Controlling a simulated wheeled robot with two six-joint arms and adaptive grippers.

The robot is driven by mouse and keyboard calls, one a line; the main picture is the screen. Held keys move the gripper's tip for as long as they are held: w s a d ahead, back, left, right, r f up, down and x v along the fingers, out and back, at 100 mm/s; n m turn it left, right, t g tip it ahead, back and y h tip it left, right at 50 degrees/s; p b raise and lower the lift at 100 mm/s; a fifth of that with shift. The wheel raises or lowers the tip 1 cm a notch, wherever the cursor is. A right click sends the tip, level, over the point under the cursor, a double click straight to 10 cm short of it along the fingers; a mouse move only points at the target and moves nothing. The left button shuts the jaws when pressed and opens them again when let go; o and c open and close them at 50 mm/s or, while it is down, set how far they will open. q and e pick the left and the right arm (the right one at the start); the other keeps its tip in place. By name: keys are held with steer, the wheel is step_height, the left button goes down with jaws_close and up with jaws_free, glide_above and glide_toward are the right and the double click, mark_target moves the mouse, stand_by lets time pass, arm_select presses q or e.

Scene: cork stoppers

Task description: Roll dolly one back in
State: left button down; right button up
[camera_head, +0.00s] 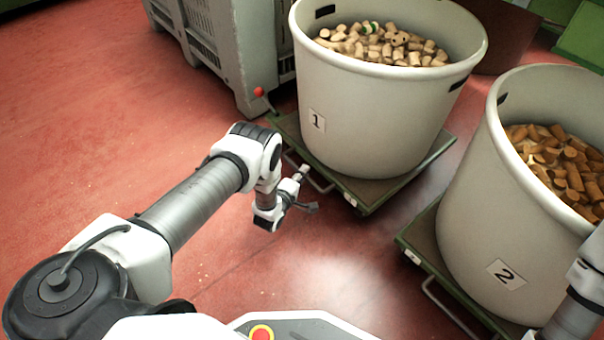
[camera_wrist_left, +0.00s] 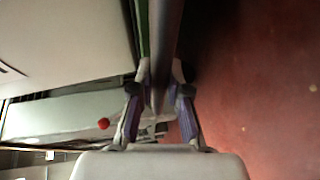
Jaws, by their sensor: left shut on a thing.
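Dolly one (camera_head: 380,195) is a low green platform bearing a large pale tub marked 1 (camera_head: 375,110), full of cork stoppers (camera_head: 385,45). A metal pull handle (camera_head: 322,186) juts from its near edge. My left gripper (camera_head: 304,193) is at that handle. In the left wrist view the two fingers of my left gripper (camera_wrist_left: 161,88) close on either side of a dark bar (camera_wrist_left: 168,40), which I take as the handle. Part of my right arm shows at the lower right edge; its gripper is out of frame.
A second green dolly (camera_head: 425,238) with a tub marked 2 (camera_head: 490,215) stands close on the right. A grey slatted crate (camera_head: 225,50) stands behind left. A red ball knob (camera_head: 259,92) sticks up near dolly one. The red floor at left is clear.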

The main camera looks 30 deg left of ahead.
arm_select(q)
steer(key=shift+w+r, duration=0.15)
steer(key=shift+w, duration=0.05)
steer(key=c, duration=1.1)
jaws_free()
steer(key=shift+w+d, duration=0.1)
steer(key=shift+c, duration=0.2)
steer(key=s+r, duration=0.2)
steer(key=s, duration=1)
